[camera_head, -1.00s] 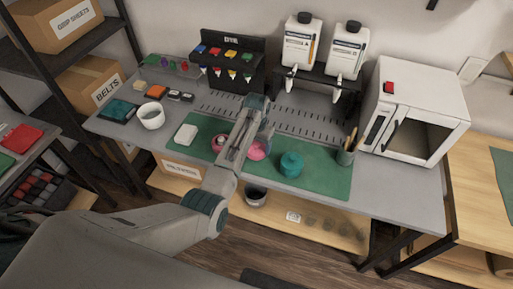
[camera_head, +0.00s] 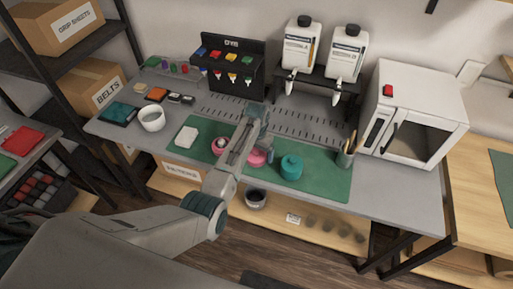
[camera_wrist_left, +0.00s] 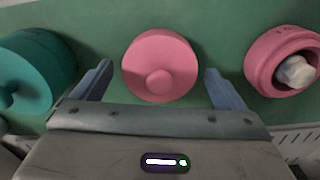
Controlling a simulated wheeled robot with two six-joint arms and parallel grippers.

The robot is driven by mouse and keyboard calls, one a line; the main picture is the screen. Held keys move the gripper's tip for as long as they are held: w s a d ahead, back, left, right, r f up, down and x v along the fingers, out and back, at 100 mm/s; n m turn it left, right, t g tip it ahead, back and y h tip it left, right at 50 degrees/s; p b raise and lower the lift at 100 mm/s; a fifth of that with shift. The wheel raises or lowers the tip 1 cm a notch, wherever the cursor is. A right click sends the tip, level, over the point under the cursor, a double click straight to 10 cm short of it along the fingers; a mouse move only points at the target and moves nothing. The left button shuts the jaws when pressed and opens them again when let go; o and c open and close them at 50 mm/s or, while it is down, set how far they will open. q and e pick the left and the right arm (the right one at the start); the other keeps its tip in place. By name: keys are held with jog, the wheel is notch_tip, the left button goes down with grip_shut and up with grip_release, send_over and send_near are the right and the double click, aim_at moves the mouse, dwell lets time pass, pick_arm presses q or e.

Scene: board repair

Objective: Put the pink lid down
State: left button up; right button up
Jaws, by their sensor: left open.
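The pink lid (camera_head: 257,158), a round disc with a small knob, lies on the green mat (camera_head: 325,181), partly hidden by my arm in the head view. In the left wrist view the pink lid (camera_wrist_left: 160,65) sits between the two fingers of my left gripper (camera_wrist_left: 158,85). The fingers are apart, with green mat visible on both sides of the lid. A pink open container (camera_head: 219,146) stands to the left in the head view. It also shows in the wrist view (camera_wrist_left: 262,72), with a whitish thing inside. My right gripper is not in view.
A teal lidded container (camera_head: 291,167) stands right of the lid. A white block (camera_head: 186,137) lies at the mat's left. A cup with tools (camera_head: 346,156) stands near the mat's right end, by the white oven (camera_head: 415,110). The mat between teal container and cup is clear.

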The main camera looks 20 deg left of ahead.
aim_at(257, 150)
pick_arm(q)
notch_tip(257, 150, up, 12)
jog(key=b, duration=0.2)
jog(key=shift+b, duration=0.35)
